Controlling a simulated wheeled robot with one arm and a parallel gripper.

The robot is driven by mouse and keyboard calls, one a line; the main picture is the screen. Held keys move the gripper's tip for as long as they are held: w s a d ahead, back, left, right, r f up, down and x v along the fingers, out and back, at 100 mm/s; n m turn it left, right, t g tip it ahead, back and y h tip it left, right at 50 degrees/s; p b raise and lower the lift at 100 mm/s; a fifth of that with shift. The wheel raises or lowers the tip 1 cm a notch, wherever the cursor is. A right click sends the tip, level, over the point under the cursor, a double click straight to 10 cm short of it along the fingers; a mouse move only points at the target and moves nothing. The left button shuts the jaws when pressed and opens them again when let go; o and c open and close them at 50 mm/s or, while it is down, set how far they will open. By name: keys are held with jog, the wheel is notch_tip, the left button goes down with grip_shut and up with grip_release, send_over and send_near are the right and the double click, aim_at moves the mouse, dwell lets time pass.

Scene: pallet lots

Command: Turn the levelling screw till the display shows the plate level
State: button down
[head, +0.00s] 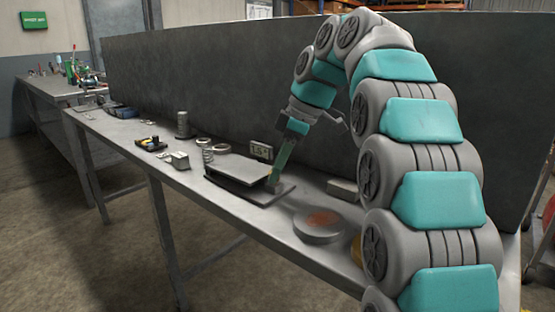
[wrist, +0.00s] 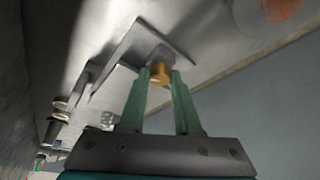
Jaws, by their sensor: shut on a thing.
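My gripper (wrist: 160,82) is shut on the brass levelling screw (wrist: 160,72), which shows between the green fingertips in the wrist view. In the head view my gripper (head: 274,182) reaches down to the right end of the plate (head: 238,168), and the screw is hidden there. The plate is a flat grey slab over a darker base (head: 262,196). The display (head: 261,151) is a small box behind the plate; its reading is too small to make out.
A round disc with a rusty patch (head: 318,228) lies right of the plate, and a grey block (head: 342,189) lies behind it. Left of the plate are a small metal block (head: 180,160), a coil spring (head: 208,151), a ring (head: 221,148) and a stack of discs (head: 183,125). A dark wall panel (head: 220,85) runs behind the bench.

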jog(key=shift+n, duration=0.3)
dwell(0.4)
jog(key=c, duration=0.6)
grip_release()
